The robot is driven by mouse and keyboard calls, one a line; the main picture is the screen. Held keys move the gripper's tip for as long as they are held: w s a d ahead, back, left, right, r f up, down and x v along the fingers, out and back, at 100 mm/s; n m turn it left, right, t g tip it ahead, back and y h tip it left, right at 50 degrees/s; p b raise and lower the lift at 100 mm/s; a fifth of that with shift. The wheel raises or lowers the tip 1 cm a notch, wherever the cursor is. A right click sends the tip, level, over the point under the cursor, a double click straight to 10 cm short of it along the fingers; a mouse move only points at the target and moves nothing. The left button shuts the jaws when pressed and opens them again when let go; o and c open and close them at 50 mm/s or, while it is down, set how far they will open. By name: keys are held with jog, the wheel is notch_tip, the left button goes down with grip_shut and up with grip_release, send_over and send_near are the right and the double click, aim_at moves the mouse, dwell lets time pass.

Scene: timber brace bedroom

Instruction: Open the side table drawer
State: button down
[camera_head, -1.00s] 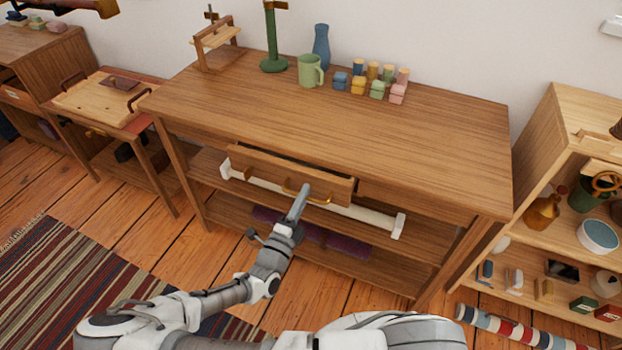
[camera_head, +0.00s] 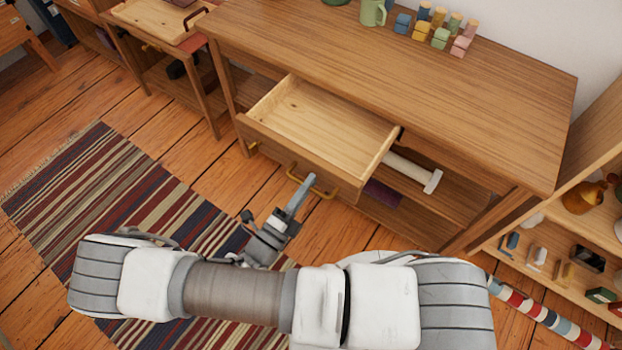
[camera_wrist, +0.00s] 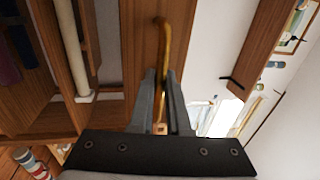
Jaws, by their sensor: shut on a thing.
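The side table (camera_head: 440,100) is a long wooden table with its drawer (camera_head: 325,128) pulled well out. The drawer's pale inside is in full view and empty. A curved brass handle (camera_head: 318,186) is on the drawer front. My gripper (camera_head: 304,186) is at the handle in the head view. In the wrist view, the fingers of my gripper (camera_wrist: 160,85) are closed around the brass handle (camera_wrist: 163,45), with the drawer front (camera_wrist: 143,30) behind it.
A green mug (camera_head: 372,12) and several coloured blocks (camera_head: 440,38) stand on the tabletop. A white bar (camera_head: 412,172) lies on the shelf below. A striped rug (camera_head: 120,200) covers the floor at left. An open shelf (camera_head: 590,225) stands at right.

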jog(key=c, duration=0.9)
grip_release()
jog(key=v, duration=1.7)
jog(key=shift+s+a+f+p, duration=0.1)
jog(key=shift+a+p, duration=0.1)
jog(key=shift+p, duration=0.1)
